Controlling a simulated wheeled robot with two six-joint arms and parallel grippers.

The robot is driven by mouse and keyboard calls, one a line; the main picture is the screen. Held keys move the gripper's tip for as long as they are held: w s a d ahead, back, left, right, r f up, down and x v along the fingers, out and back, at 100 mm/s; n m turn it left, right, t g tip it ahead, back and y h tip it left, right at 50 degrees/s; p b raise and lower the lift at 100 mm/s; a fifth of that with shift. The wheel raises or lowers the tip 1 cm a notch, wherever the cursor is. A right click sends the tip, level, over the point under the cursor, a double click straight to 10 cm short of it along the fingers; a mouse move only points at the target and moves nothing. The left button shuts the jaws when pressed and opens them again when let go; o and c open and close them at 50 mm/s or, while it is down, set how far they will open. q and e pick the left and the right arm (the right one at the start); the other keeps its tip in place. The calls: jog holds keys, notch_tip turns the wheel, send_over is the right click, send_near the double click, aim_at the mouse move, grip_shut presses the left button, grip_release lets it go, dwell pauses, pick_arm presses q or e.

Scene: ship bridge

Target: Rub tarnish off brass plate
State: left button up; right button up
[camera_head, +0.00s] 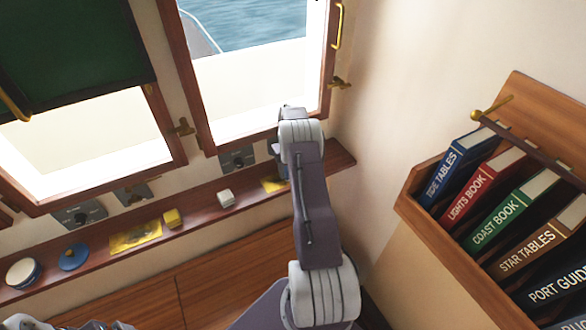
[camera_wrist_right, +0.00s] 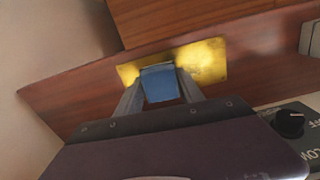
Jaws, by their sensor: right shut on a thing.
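A yellow brass plate (camera_wrist_right: 208,62) lies on the wooden ledge in the right wrist view; in the head view its end (camera_head: 272,185) shows beside my right arm. My right gripper (camera_wrist_right: 158,76) is shut on a blue block (camera_wrist_right: 161,87), which overlaps the plate's near left part; I cannot tell whether it touches. In the head view my arm mostly hides this gripper. A second yellow plate (camera_head: 135,236), with darker marks, lies further left on the ledge. My left gripper is not in view.
On the ledge (camera_head: 192,222) stand a white-and-blue tin (camera_head: 23,272), a blue disc (camera_head: 73,257), a yellow block (camera_head: 172,218) and a white block (camera_head: 226,198). A bookshelf (camera_head: 430,215) is on the right wall. The window (camera_head: 260,80) is above. A dark knob (camera_wrist_right: 289,123) is near the right gripper.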

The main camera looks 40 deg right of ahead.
aim_at(267, 186)
jog(key=shift+w+a+p, duration=0.1)
jog(key=shift+w+a, duration=0.2)
jog(key=shift+a, duration=0.65)
jog(key=shift+w+a+p, duration=0.1)
jog(key=shift+w+a, duration=0.2)
jog(key=shift+a, duration=0.65)
jog(key=shift+w+a+p, duration=0.1)
jog(key=shift+w+a, duration=0.2)
jog(key=shift+a, duration=0.65)
jog(key=shift+w+a, duration=0.2)
jog(key=shift+a, duration=0.35)
jog(key=shift+w+a, duration=0.3)
jog(key=shift+a, duration=0.6)
jog(key=shift+a+f, duration=0.1)
jog(key=shift+a, duration=0.15)
jog(key=shift+s+d, duration=0.35)
jog(key=shift+d, duration=0.85)
jog(key=shift+s+d, duration=0.35)
jog(key=shift+d, duration=0.9)
jog(key=shift+s+d, duration=0.35)
jog(key=shift+d, duration=0.85)
jog(key=shift+s+d+b, duration=0.15)
jog(key=shift+s+d, duration=0.05)
jog(key=shift+d, duration=0.3)
jog(key=shift+s+d+b, duration=0.15)
jog(key=shift+d, duration=0.35)
jog(key=shift+s+d, duration=0.25)
jog(key=shift+d, duration=0.4)
